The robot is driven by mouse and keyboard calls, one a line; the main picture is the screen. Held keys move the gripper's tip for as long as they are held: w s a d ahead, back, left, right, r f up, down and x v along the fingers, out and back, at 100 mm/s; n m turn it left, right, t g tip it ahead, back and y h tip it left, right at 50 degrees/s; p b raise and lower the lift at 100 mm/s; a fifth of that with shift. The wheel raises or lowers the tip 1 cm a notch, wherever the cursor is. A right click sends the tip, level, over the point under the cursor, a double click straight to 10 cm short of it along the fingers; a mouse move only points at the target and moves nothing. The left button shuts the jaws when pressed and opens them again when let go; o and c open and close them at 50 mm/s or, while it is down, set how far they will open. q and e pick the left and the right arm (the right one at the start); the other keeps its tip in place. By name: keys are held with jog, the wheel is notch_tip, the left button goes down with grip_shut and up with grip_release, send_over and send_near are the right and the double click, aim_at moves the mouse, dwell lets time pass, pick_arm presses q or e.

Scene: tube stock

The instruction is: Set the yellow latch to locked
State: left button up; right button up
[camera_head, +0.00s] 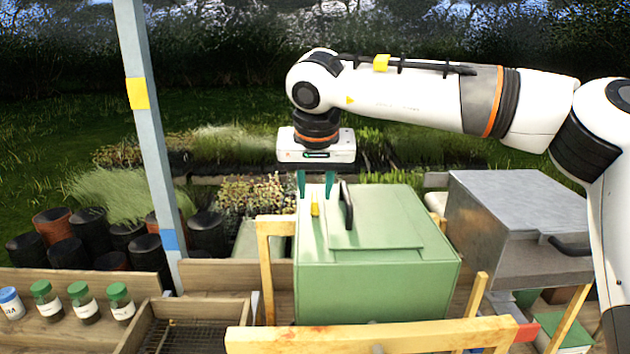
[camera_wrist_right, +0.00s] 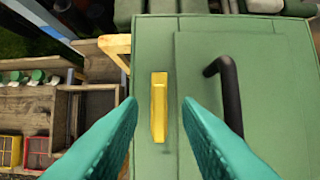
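The yellow latch (camera_head: 315,204) is a small upright bar on top of the green box (camera_head: 385,285), near its left edge. In the right wrist view the latch (camera_wrist_right: 158,107) lies lengthwise along the picture, left of a black handle (camera_wrist_right: 230,92). My right gripper (camera_head: 315,185) points down over the latch with its teal fingers apart. In the wrist view the right gripper (camera_wrist_right: 160,105) has one finger on each side of the latch's near end, with no clear contact. My left gripper is not in view.
A black handle (camera_head: 346,205) stands close to the right of the latch. A grey metal box (camera_head: 520,215) is at the right. A blue-grey post (camera_head: 155,150) rises at the left. Wooden rails (camera_head: 370,336) run in front, and lidded jars (camera_head: 82,300) stand at lower left.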

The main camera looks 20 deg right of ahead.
jog(key=shift+w+f, duration=0.1)
jog(key=shift+f, duration=0.45)
grip_shut()
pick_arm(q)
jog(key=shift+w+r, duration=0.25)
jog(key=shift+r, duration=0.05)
